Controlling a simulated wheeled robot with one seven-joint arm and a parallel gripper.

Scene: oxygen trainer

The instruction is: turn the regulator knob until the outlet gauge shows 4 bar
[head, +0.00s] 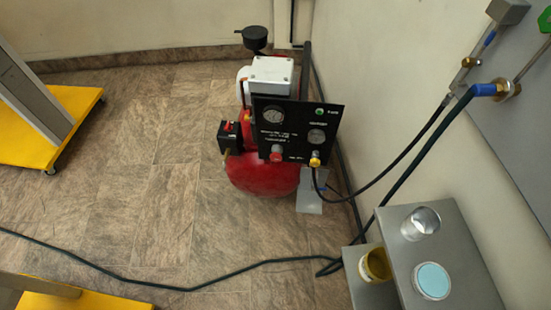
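A black panel (296,122) with white lettering is mounted on the front of a red compressor tank (262,176). A round gauge (274,115) sits at its upper left, and a second gauge (316,137) sits lower on its right side. I cannot tell from the lettering which one is the outlet gauge, and the needles are too small to read. A red knob (277,154) is at the panel's lower left. A yellow fitting (315,158) with a black hose is at its lower right. My gripper is not in view.
A black hose (395,160) runs from the panel to wall fittings at the right. Grey steps (455,250) holding cans stand at the lower right. A dark cable (190,288) crosses the floor. A yellow wheeled base (30,150) is at left. Tiled floor before the compressor is mostly clear.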

